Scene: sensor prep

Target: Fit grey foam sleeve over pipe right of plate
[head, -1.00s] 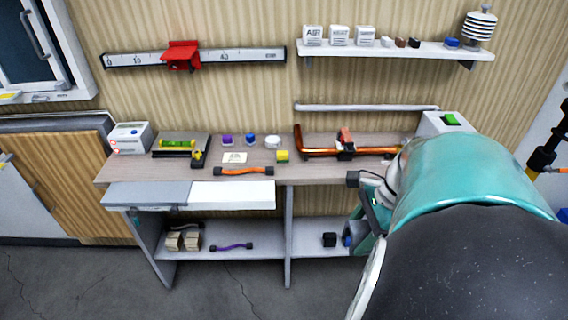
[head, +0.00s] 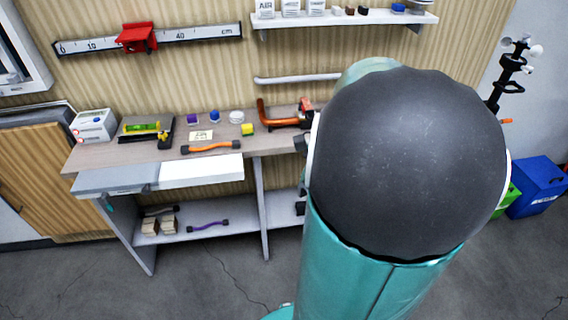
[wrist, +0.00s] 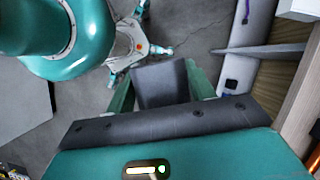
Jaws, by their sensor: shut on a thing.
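A copper pipe (head: 264,118) lies along the back of the workbench in the head view, bent upward at its left end. A reddish block (head: 306,104) sits by it. My arm hides the pipe's right part, and I cannot make out the plate. In the wrist view my gripper (wrist: 160,86) has its teal fingers closed on the two sides of a dark grey block-like piece, seemingly the foam sleeve (wrist: 161,82). It is held above the floor, beside the bench and apart from the pipe. The gripper is hidden behind my arm in the head view.
The workbench (head: 105,158) holds a white box (head: 94,126), a level (head: 142,127), an orange-handled strip (head: 210,148) and small blocks. A wall shelf (head: 345,22) is above. A blue bin (head: 538,187) stands at the right. The floor in front is clear.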

